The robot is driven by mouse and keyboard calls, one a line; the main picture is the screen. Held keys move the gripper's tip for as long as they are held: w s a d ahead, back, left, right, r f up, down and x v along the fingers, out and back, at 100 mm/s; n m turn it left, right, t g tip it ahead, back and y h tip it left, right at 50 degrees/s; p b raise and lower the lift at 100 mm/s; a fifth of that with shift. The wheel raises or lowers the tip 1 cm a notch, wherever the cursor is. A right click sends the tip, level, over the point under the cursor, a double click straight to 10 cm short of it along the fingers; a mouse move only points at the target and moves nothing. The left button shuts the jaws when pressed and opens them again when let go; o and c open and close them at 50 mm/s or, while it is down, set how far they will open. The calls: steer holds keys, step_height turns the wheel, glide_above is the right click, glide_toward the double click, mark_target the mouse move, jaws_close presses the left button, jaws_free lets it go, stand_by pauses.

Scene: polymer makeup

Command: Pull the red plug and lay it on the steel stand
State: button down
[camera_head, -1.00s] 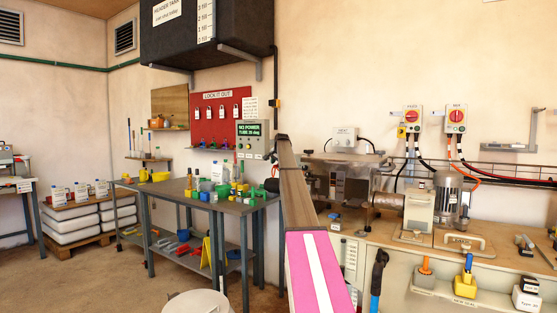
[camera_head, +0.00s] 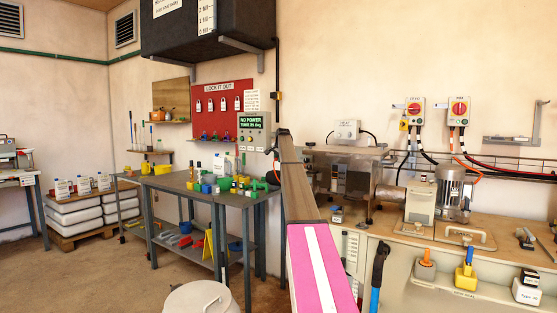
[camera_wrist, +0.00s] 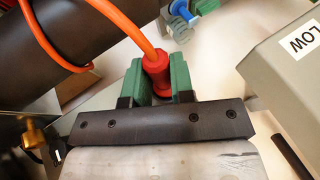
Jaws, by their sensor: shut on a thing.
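A red plug (camera_wrist: 158,72) with a thick orange cable (camera_wrist: 148,42) sits between the green finger pads of my gripper (camera_wrist: 159,84) in the wrist view. The gripper is shut on it. The cable runs up and left from the plug. The plug's far end is hidden, so I cannot tell whether it is in a socket. In the head view, my gripper and the plug do not show clearly. I cannot pick out the steel stand with certainty in either view.
In the wrist view, a dark cylinder (camera_wrist: 75,40) is at upper left and a grey box marked LOW (camera_wrist: 285,70) at right. In the head view, a motor (camera_head: 452,187) stands on the right bench. A cluttered table (camera_head: 240,207) stands left of my arm.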

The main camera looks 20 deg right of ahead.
steer(key=shift+s+a, duration=0.4)
steer(key=shift+a, duration=0.15)
stand_by(0.4)
steer(key=shift+s+a, duration=1)
steer(key=shift+a, duration=0.25)
